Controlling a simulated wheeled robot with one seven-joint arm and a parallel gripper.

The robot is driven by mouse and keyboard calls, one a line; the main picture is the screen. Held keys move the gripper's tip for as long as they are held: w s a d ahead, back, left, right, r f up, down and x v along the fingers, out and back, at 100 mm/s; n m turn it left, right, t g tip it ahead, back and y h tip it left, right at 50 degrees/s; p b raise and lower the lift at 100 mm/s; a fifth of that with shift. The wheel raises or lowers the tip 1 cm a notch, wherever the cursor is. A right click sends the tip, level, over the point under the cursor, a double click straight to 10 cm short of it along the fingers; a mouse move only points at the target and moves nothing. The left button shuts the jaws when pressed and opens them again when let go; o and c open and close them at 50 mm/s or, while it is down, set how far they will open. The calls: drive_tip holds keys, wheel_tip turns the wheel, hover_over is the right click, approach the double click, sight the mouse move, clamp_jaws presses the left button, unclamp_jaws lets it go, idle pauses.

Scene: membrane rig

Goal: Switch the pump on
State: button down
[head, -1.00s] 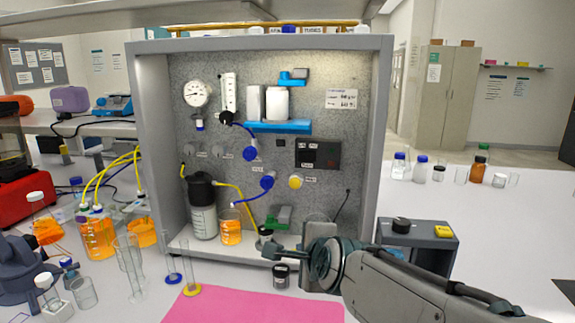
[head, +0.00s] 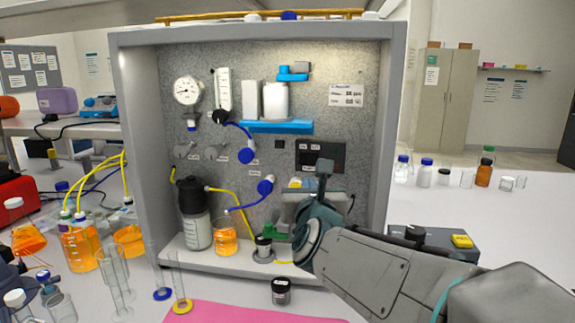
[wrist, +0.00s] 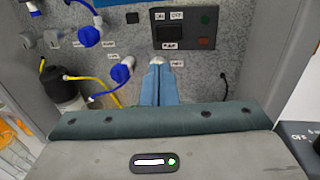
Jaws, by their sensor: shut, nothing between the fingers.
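A dark switch panel (head: 310,150) is on the back wall of the grey cabinet. In the wrist view the panel (wrist: 190,44) shows a black switch (wrist: 168,33), small white labels, a green round part and a dark red part. My gripper (head: 325,168) is shut and empty. In the head view it covers the panel's lower right. In the wrist view my shut fingers (wrist: 157,68) point up, just below the panel's picture area. I cannot tell whether they touch anything.
Blue valves (head: 265,187) and hoses are farther left. A dark-capped bottle (head: 197,232) and an orange beaker (head: 225,242) stand on the cabinet floor. A black-lidded jar (head: 281,291) stands in front.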

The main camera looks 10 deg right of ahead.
sight(302, 160)
drive_tip(key=shift+w, duration=0.1)
drive_tip(key=w+p, duration=0.1)
drive_tip(key=w, duration=0.3)
drive_tip(key=w+d+p, duration=0.1)
drive_tip(key=w, duration=0.4)
drive_tip(key=w+p, duration=0.2)
drive_tip(key=w, duration=0.2)
drive_tip(key=shift+w+d, duration=0.35)
drive_tip(key=shift+w, duration=0.05)
